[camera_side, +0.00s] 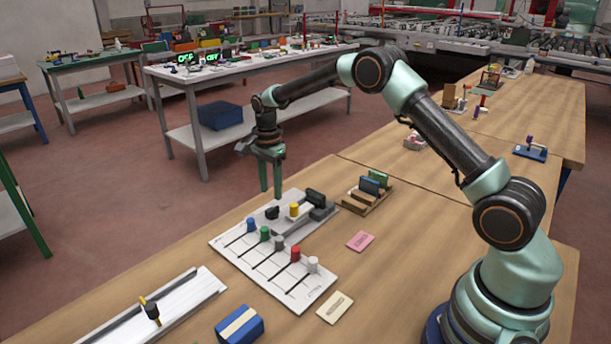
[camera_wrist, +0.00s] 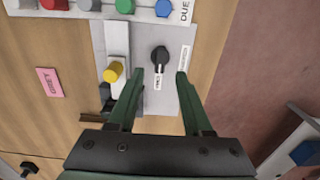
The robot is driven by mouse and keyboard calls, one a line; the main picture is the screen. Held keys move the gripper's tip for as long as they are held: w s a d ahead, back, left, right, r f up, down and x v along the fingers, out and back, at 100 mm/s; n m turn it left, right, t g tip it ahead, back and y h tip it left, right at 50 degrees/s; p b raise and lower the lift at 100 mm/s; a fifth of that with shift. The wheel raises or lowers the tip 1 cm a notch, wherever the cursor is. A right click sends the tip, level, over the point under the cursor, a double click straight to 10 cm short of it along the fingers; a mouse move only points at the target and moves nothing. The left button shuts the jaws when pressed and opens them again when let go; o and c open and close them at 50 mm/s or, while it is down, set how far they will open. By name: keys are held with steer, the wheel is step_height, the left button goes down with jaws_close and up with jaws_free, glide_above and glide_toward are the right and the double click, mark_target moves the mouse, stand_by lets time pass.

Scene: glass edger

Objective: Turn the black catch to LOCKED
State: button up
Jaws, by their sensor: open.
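The black catch (camera_wrist: 160,55) is a round knob with a pointer, on a grey plate (camera_wrist: 173,107). In the wrist view its pointer extends down toward a small white label (camera_wrist: 158,77). A second, longer label (camera_wrist: 184,58) is to its right; I cannot read either surely. In the side view the catch (camera_side: 272,212) is at the far end of the white panel. My gripper (camera_wrist: 160,74) is open and empty, with one finger on each side of the catch's pointer in this view. In the side view my gripper (camera_side: 270,190) points down above the catch, apart from it.
A yellow knob (camera_wrist: 113,72) on a white slider stands beside the catch. The white panel (camera_side: 303,296) has several coloured knobs on slots. A rack (camera_side: 366,199) of small blocks, a pink card (camera_side: 360,241) and a blue block (camera_side: 239,325) lie nearby.

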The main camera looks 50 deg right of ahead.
mark_target(272, 208)
step_height(272, 208, down, 6)
steer(key=shift+r, duration=0.15)
steer(key=shift+c, duration=0.3)
jaws_close()
